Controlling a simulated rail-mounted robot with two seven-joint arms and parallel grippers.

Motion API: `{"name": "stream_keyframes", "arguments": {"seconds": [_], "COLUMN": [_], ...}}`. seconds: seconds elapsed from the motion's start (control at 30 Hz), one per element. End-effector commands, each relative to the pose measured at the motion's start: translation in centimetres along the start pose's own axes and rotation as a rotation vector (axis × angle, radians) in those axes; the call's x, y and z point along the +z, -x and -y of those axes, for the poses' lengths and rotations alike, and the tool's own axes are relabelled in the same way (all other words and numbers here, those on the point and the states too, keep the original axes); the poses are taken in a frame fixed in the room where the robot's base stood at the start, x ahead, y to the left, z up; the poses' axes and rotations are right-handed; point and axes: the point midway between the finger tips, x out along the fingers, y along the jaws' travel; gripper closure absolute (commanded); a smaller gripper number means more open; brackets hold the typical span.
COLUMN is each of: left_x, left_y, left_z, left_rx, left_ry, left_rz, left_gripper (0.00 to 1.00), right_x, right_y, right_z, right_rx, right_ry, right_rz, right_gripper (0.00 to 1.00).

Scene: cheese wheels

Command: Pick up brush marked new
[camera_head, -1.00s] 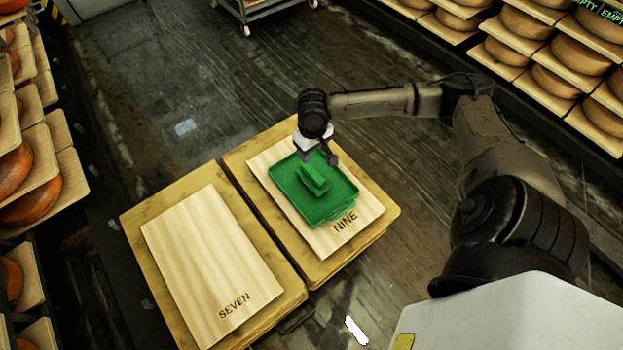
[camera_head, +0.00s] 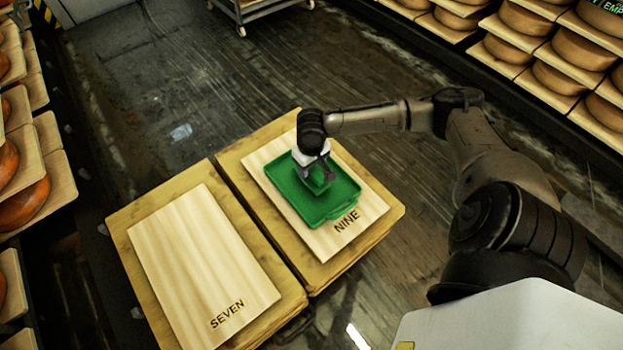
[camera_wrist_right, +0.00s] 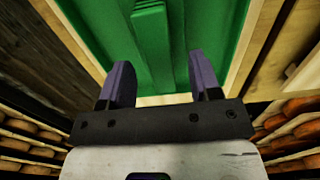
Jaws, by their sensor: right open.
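A green brush (camera_head: 318,182) lies in a green tray (camera_head: 338,203) on the board labelled NINE. No "new" marking is readable on it. My right gripper (camera_head: 317,170) is over the brush in the head view and partly covers it. In the right wrist view the right gripper (camera_wrist_right: 158,82) is open, its two purple-grey fingers apart with nothing between their tips. The brush (camera_wrist_right: 150,45) runs up the picture beyond the fingertips, between their lines, inside the tray (camera_wrist_right: 215,35). My left gripper is not in view.
The NINE board (camera_head: 365,222) rests on a wooden stand beside an empty board labelled SEVEN (camera_head: 200,265). Cheese racks (camera_head: 545,60) line the right, and more cheese shelves stand at the left. A wheeled cart (camera_head: 255,10) is at the back.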

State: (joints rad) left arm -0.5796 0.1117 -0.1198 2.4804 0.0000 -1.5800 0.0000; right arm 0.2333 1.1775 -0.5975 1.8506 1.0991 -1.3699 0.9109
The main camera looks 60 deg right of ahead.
Motion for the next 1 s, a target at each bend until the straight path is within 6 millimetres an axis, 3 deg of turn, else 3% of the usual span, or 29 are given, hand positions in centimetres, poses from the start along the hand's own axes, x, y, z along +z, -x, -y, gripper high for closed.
{"name": "stream_keyframes", "arguments": {"seconds": [0.03, 0.2, 0.47, 1.0], "left_x": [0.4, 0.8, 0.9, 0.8], "left_y": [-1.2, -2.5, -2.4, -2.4], "left_z": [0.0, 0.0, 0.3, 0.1], "left_rx": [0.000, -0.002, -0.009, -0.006], "left_ry": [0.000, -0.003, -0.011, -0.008], "left_rz": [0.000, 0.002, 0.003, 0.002], "left_gripper": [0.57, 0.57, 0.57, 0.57], "right_x": [0.1, 0.1, 0.1, 0.1], "right_y": [-1.2, -3.0, -3.0, -3.0], "right_z": [0.0, 0.0, 0.0, 0.0], "right_rx": [0.000, 0.001, 0.001, 0.001], "right_ry": [0.000, 0.001, 0.001, 0.001], "right_rz": [0.000, 0.001, 0.000, 0.000], "right_gripper": [0.43, 0.43, 0.43, 0.92]}}
